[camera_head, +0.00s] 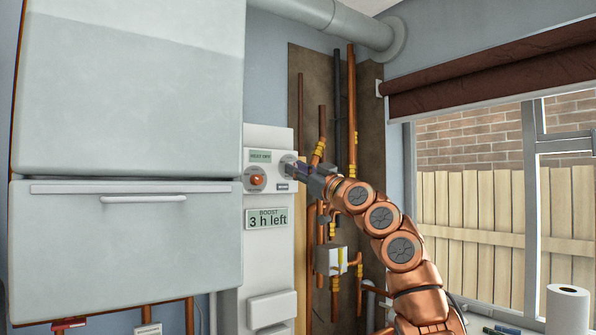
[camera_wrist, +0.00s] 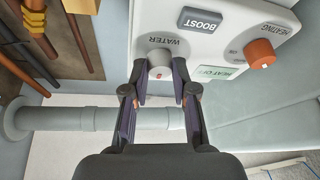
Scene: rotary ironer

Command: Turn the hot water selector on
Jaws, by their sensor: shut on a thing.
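The hot water selector is a small grey-white round knob (camera_wrist: 159,62) marked WATER, with a red dot on its face, on a white control panel (camera_wrist: 222,42). In the head view the knob (camera_head: 287,161) sits at the panel's upper right, partly hidden by my gripper (camera_head: 301,171). In the wrist view my gripper (camera_wrist: 160,75) has its two fingers on either side of the knob, shut on it. The knob's pointer setting is too small to tell.
An orange heating knob (camera_head: 257,180) is left of the selector, below a small display (camera_head: 260,156) reading HEAT OFF. A large white cabinet (camera_head: 130,110) stands left; copper pipes (camera_head: 351,100) run close on the right.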

